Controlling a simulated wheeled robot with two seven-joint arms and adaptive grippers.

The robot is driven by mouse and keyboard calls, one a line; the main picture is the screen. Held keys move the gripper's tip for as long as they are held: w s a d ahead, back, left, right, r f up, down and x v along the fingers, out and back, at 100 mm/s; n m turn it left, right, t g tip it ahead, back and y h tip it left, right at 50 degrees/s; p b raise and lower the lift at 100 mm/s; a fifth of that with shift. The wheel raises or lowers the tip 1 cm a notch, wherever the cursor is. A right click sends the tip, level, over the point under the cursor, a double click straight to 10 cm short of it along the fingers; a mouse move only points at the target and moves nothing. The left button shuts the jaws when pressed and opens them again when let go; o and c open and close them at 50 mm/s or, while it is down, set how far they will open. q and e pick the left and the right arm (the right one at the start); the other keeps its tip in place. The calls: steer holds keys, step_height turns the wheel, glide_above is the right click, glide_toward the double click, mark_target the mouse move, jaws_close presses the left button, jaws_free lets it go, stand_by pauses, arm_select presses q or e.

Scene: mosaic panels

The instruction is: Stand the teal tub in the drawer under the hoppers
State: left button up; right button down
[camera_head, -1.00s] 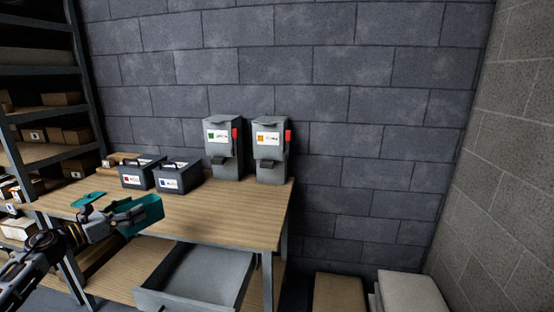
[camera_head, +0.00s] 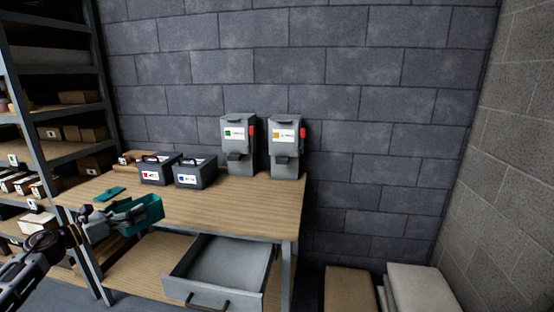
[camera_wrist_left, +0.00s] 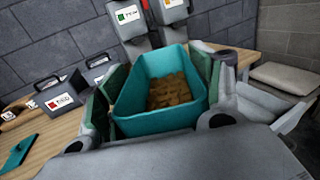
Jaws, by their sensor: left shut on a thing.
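My left gripper (camera_head: 122,216) comes in from the left and is shut on the teal tub (camera_head: 149,212), holding it up at the front of the bench, left of the drawer. In the left wrist view the teal tub (camera_wrist_left: 122,120) sits between the two fingers, open at the top, with brown pieces inside. The grey drawer (camera_head: 196,288) stands pulled out below the bench top and looks empty. Two grey hoppers, one with a green label (camera_head: 238,150) and one with an orange label (camera_head: 286,152), stand at the bench's back right. My right gripper is not in view.
Two dark boxes with handles, one red-labelled (camera_head: 157,172) and one blue-labelled (camera_head: 195,174), stand on the wooden bench (camera_head: 235,215). A flat teal piece (camera_head: 109,194) lies at its left. Shelving (camera_head: 55,158) stands left; cartons (camera_head: 349,290) stand on the floor right.

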arm_select(q)
steer(key=shift+s, duration=0.15)
steer(key=shift+c, duration=0.2)
steer(key=shift+s+a+f, duration=0.1)
steer(key=shift+s, duration=0.1)
steer(key=shift+s+d+f, duration=0.1)
steer(key=shift+d+f, duration=0.25)
steer(key=shift+d, duration=0.25)
steer(key=shift+s+d+f+y, duration=0.2)
steer(key=shift+s+f+y, duration=0.1)
steer(key=shift+s+f, duration=0.05)
steer(key=s+d+f+n+t+y, duration=0.1)
steer(key=s+d+f+n+y, duration=0.2)
steer(key=s+d+f, duration=0.5)
steer(key=s+d+f+n+t+y, duration=0.2)
steer(key=s+d+f+y, duration=0.4)
steer(key=d+f, duration=0.9)
steer(key=s+n, duration=0.1)
steer(key=s, duration=0.2)
steer(key=shift+s+d+f+n, duration=0.15)
steer(key=shift+s+d+n, duration=0.05)
steer(key=shift+s+n, duration=0.1)
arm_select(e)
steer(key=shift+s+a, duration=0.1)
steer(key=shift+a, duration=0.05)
